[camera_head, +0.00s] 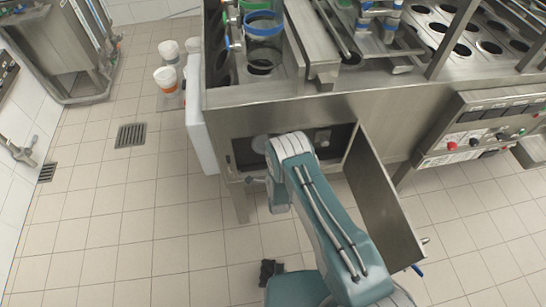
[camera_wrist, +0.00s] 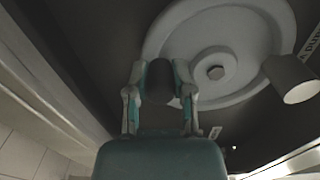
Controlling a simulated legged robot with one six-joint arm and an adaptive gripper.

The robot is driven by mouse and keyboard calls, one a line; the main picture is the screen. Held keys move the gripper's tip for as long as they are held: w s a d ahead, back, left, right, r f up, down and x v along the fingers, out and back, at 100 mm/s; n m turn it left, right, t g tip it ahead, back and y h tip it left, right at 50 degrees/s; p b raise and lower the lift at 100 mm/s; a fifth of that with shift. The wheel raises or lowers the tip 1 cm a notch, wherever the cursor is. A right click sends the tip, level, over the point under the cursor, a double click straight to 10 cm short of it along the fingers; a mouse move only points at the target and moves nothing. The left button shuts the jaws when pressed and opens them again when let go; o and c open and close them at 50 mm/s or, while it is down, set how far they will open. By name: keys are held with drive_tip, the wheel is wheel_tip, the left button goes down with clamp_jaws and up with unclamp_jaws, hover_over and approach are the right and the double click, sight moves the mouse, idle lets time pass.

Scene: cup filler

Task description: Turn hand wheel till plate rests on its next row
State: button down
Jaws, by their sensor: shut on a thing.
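The hand wheel (camera_wrist: 178,42) is a pale grey disc with a hub and a central bolt, inside the dark compartment. In the wrist view my gripper (camera_wrist: 160,90) has its two fingers on either side of a dark cylindrical handle (camera_wrist: 161,72) at the wheel's left side and is shut on it. In the head view a pale part of the wheel (camera_head: 262,143) shows just left of my arm, which hides my gripper. The steel plate with rows of round holes (camera_head: 466,51) is on the machine's top at the upper right; its row position cannot be told.
The compartment's steel door (camera_head: 383,200) hangs open right of my arm. A lighter cylinder (camera_wrist: 294,80) stands out at the wheel's right. The control panel (camera_head: 490,125) is farther right. Stacked cups (camera_head: 166,80) stand at the left.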

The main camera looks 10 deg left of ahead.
drive_tip(key=shift+s+a+r+m, duration=0.15)
drive_tip(key=shift+a+m, duration=0.2)
drive_tip(key=shift+m, duration=0.35)
drive_tip(key=shift+s+a+f+m, duration=0.1)
drive_tip(key=shift+a+m, duration=0.25)
drive_tip(key=shift+m, duration=0.35)
drive_tip(key=shift+a, duration=0.1)
drive_tip(key=shift+c, duration=2.4)
unclamp_jaws()
drive_tip(key=shift+r, duration=0.1)
drive_tip(key=shift+a, duration=0.1)
drive_tip(key=shift+s, duration=0.1)
drive_tip(key=shift+s+d, duration=0.25)
drive_tip(key=shift+s, duration=0.05)
drive_tip(key=v, duration=1.1)
